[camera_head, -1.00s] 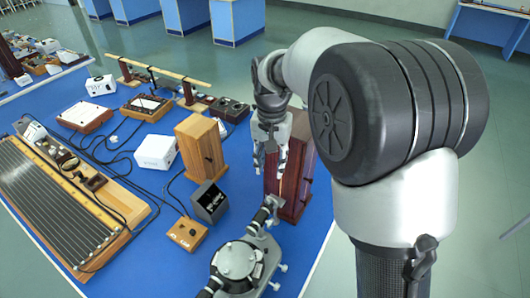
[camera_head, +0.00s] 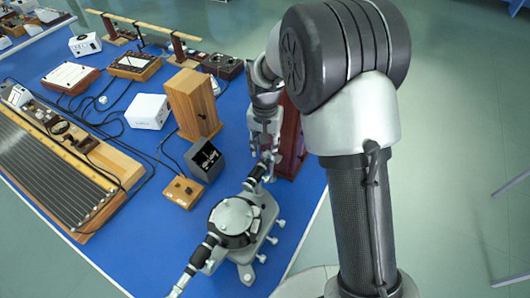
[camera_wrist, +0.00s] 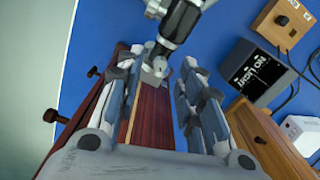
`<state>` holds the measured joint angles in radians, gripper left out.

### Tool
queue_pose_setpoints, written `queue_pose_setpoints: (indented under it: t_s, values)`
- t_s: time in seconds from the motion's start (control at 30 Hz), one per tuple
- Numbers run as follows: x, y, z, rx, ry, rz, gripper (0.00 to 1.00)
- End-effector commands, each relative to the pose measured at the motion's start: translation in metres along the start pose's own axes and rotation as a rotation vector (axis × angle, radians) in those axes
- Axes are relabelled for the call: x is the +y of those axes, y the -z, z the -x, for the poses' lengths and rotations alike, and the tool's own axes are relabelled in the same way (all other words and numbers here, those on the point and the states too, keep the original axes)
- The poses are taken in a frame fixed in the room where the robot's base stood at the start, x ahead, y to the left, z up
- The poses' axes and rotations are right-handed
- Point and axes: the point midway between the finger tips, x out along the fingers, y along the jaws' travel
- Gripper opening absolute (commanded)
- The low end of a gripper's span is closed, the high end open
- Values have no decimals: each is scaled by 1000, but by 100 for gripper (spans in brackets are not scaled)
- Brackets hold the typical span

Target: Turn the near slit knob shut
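The spectrometer (camera_head: 235,218) stands on the blue bench, with one tube pointing up-right and another toward the lower left. The upper-right tube (camera_head: 257,174) ends just under my gripper (camera_head: 266,150). In the wrist view this black tube (camera_wrist: 180,22) comes in from the top. Its pale grey end piece (camera_wrist: 154,68) shows between my fingertips (camera_wrist: 157,72). The fingers are apart, one on each side of it; contact is not visible. I cannot make out the slit knob clearly on that end piece.
A dark red wooden box (camera_head: 291,142) stands right beside my gripper; its small knobs (camera_wrist: 50,115) stick out at the left in the wrist view. A light wooden box (camera_head: 192,105), a dark "NO LIGHT" box (camera_head: 205,160) and a switch box (camera_head: 183,191) stand to the left.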

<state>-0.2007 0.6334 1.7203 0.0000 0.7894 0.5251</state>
Motion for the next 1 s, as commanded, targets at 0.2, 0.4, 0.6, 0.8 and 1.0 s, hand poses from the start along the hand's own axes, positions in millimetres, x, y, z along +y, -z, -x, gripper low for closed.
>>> queue_pose_setpoints:
  t_s: [0.2, 0.4, 0.6, 0.8, 1.0]
  values:
    - [0, 0, -21, 1, 0, 0, 34]
    - [0, 0, -23, 2, 1, 0, 34]
    - [0, 0, -23, 1, 1, 0, 29]
    - [0, 0, -22, 1, 1, 0, 16]
    - [0, 0, -22, 1, 1, 0, 2]
